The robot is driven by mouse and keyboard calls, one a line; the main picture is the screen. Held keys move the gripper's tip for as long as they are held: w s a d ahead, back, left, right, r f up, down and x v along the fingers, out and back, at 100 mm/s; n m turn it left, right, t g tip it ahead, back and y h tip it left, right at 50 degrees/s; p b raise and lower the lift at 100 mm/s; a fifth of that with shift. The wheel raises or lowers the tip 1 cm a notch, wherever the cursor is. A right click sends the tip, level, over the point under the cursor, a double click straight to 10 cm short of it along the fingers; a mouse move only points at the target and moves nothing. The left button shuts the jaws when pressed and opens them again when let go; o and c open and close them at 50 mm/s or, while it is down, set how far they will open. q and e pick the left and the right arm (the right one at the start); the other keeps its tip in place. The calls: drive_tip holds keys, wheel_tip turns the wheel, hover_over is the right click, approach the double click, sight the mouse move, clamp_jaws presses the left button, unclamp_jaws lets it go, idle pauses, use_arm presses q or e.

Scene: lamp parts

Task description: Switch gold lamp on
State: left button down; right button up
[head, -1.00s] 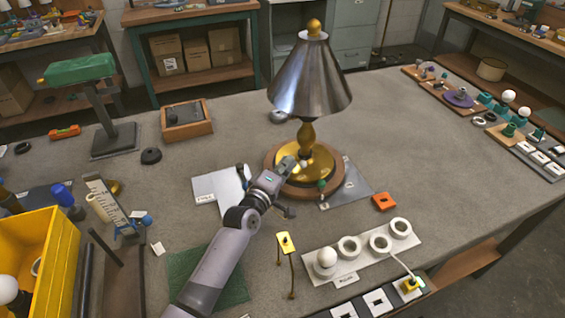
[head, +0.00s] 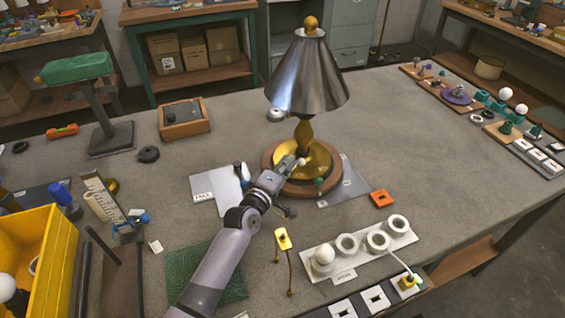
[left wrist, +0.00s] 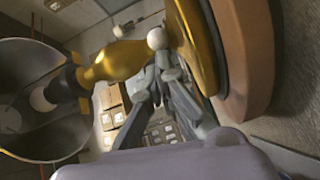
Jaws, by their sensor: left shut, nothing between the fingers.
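The gold lamp (head: 304,134) stands upright on a round wooden base, with a gold stem and a silver cone shade (head: 304,82). A small white ball knob (head: 301,162) sits on its gold base plate; it also shows in the left wrist view (left wrist: 157,39). My left gripper (head: 286,165) is shut and empty at the front left of the base. In the left wrist view its fingertips (left wrist: 164,60) are right by the white knob; I cannot tell if they touch. A pale bulb (left wrist: 43,98) inside the shade looks unlit. My right gripper is out of view.
A small green ball (head: 319,183) is at the base's front edge. A yellow-topped stand (head: 283,239), a white holder with rings and a bulb (head: 347,265) and an orange block (head: 381,198) are nearby. A yellow bin (head: 40,255) is at left.

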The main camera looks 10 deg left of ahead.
sight(299, 175)
use_arm(q)
drive_tip(key=shift+s+d, duration=0.1)
drive_tip(key=shift+d, duration=0.15)
drive_tip(key=shift+s+d, duration=0.15)
drive_tip(key=shift+d, duration=0.25)
drive_tip(key=shift+s+d+p, duration=0.15)
drive_tip(key=shift+d+p, duration=0.4)
drive_tip(key=shift+d, duration=0.65)
idle(0.4)
drive_tip(key=shift+v, duration=3.75)
